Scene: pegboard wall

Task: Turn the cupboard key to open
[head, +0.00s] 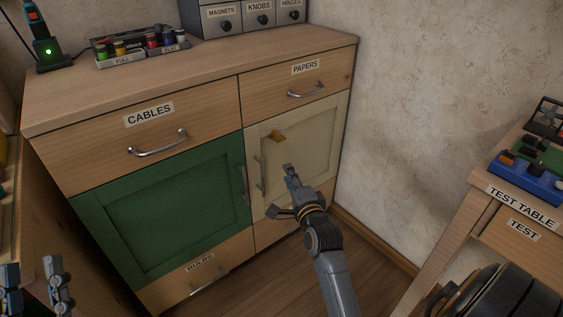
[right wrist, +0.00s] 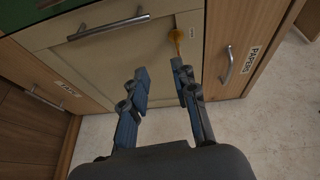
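The orange key (head: 277,136) sticks out near the top of the cream cupboard door (head: 318,135). It also shows in the right wrist view (right wrist: 177,37), just beyond the tip of the right-hand finger. My right gripper (head: 284,190) is in front of the cream door, below the key. In the right wrist view the gripper (right wrist: 160,67) has its fingers spread with nothing between them; the key is not between them. The door looks closed, with a vertical metal handle (head: 262,175). My left gripper (head: 35,283) is at the lower left, fingers apart and empty, away from the cupboard.
Above the doors are the CABLES drawer (head: 105,155) and PAPERS drawer (head: 270,98), both with metal handles. A green door (head: 165,210) is left of the cream one. The test table (head: 490,185) stands at the right. Floor (head: 300,270) is open between them.

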